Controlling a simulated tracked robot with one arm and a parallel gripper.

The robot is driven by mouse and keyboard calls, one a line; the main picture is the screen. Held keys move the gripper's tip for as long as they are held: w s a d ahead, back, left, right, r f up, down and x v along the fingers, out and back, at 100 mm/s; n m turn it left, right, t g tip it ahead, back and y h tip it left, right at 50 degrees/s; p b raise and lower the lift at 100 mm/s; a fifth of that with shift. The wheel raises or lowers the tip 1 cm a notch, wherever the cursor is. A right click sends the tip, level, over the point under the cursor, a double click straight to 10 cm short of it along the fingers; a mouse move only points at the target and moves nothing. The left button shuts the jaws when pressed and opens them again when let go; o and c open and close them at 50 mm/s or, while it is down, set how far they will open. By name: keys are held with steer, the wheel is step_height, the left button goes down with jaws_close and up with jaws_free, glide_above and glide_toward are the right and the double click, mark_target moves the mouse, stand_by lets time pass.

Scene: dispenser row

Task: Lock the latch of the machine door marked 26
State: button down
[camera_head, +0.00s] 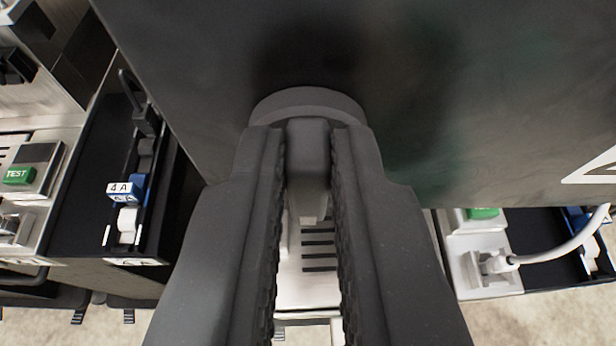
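A dark grey latch (307,150) with a short handle on a round base is on a dark panel (220,60), which looks like the machine door. My gripper (308,135) reaches up from the bottom middle, with one ridged finger on each side of the handle. The fingers look closed against the handle's sides, with almost no gap at the tips. The handle points down in the picture, its lower end between the fingers. The number 26 does not show. My fingers hide part of the round base and what lies below it.
At the left is a dark bay with a blue piece labelled 4 A (124,191) and a green TEST button (19,176). At the lower right are a white socket with a plugged cable (497,264) and another green button (482,213). A partly cut-off white sign (592,172) is on the panel.

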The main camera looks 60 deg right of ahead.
steer(key=shift+w, duration=0.1)
stand_by(0.3)
steer(key=shift+w+a+n+g+h+p, duration=0.15)
steer(key=shift+n+g+h+p, duration=0.15)
steer(key=shift+n, duration=0.3)
steer(key=shift+w+a+n+g+h+p, duration=0.1)
steer(key=shift+n+g+h+p, duration=0.15)
steer(key=shift+n+g, duration=0.25)
steer(key=shift+w+a+f+n+g+h+p, duration=0.2)
steer(key=shift+f+n+g+h+p, duration=0.2)
steer(key=shift+n+h+p, duration=1)
steer(key=shift+w+a+f+n+g+h+p, duration=0.2)
steer(key=shift+f+n+g+h+p, duration=0.3)
steer(key=shift+n, duration=1.85)
steer(key=shift+w+a+f+n+g+h+p, duration=0.15)
steer(key=shift+f+n+h+p, duration=0.25)
steer(key=shift+n+h+p, duration=1.05)
steer(key=shift+n+y+b, duration=0.35)
steer(key=shift+n+y, duration=0.15)
steer(key=shift+y, duration=0.1)
steer(key=c, duration=1.5)
jaws_free()
steer(key=shift+w, duration=0.15)
steer(key=shift+o, duration=0.2)
